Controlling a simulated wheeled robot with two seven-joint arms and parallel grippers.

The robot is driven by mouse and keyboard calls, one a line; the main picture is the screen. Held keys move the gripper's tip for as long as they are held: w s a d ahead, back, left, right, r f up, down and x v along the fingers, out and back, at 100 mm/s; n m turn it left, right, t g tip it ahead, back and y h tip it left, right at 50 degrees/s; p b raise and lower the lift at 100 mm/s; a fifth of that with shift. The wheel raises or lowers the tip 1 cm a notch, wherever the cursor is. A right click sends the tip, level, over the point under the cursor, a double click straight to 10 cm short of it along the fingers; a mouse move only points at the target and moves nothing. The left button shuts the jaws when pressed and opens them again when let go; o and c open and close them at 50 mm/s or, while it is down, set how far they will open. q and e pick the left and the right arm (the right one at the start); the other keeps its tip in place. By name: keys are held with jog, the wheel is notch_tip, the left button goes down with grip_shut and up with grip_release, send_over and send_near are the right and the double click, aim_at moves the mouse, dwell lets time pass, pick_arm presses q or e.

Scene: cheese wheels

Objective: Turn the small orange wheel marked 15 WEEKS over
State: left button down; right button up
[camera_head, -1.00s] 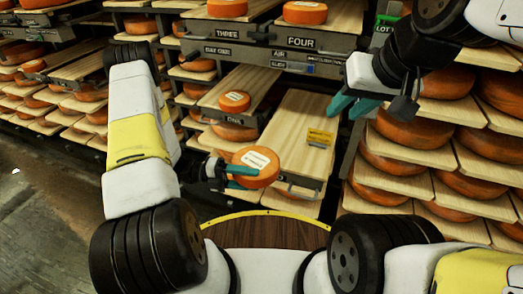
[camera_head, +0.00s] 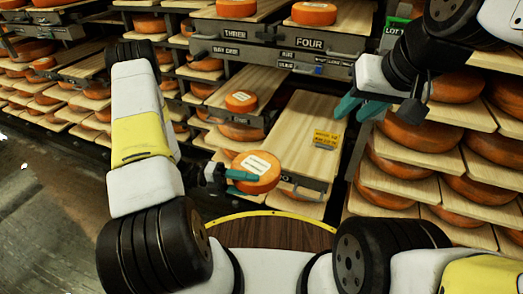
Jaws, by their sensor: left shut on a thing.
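An orange cheese wheel (camera_head: 268,181) with a pale label on its upward face is in my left gripper (camera_head: 245,181), tilted, in front of the near edge of the wooden board. The label's print is too small to read. The gripper is shut on the wheel's left side, its teal fingers against it. My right gripper (camera_head: 362,107) has teal fingers above the right edge of the board, apart from any cheese. Its two fingertips look apart with nothing between them.
Racks of large cheeses (camera_head: 415,130) stand close on the right. My round brown base top (camera_head: 270,234) is below.

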pick_arm(q)
jog(key=shift+r, duration=0.2)
jog(key=shift+r, duration=1.35)
